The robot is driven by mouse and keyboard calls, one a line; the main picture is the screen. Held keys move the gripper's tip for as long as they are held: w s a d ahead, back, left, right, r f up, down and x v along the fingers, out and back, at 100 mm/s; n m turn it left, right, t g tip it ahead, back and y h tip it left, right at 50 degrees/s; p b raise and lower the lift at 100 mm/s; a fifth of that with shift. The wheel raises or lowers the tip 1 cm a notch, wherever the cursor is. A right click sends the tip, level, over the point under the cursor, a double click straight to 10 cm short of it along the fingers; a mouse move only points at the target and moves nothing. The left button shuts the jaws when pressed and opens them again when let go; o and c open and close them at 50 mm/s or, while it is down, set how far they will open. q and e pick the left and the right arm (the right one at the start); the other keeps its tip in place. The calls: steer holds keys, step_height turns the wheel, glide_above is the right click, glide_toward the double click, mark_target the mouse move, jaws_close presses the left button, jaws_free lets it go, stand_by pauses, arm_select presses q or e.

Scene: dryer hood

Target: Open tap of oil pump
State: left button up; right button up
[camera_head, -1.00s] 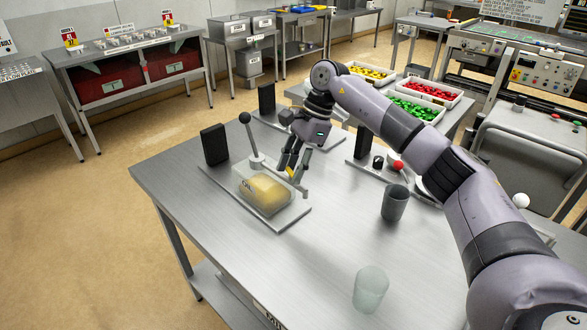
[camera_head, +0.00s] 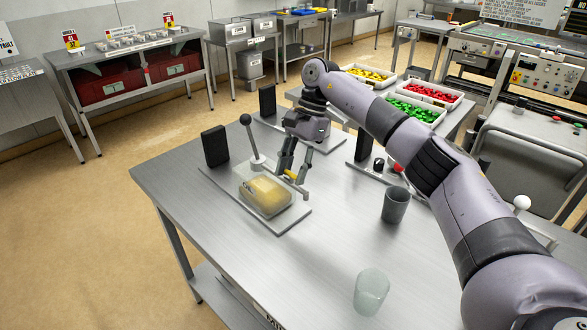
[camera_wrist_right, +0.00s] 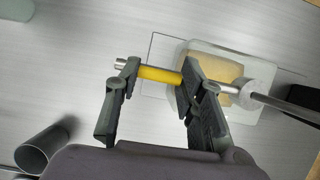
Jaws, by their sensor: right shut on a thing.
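The oil pump stands on the steel table, with a clear box of yellow oil (camera_head: 266,194) on a flat plate and an upright lever with a black ball (camera_head: 245,119). My right gripper (camera_head: 289,177) is at the box's far right side, its fingers pointing down. In the right wrist view the gripper (camera_wrist_right: 160,77) is shut on the yellow tap handle (camera_wrist_right: 158,74), with one finger toward each end of it. A metal stub shows beyond the left finger, and a metal rod (camera_wrist_right: 232,91) runs right over the box. My left gripper is not in view.
A grey cup (camera_head: 395,205) and a clear glass (camera_head: 371,292) stand on the table (camera_head: 310,255). A black block (camera_head: 215,146) is behind the pump. Bins of red, green and yellow parts (camera_head: 415,108) are at the back right.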

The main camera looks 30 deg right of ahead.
steer(key=o, duration=1.2)
steer(key=shift+c, duration=0.2)
steer(key=v, duration=1.2)
steer(key=shift+r, duration=0.15)
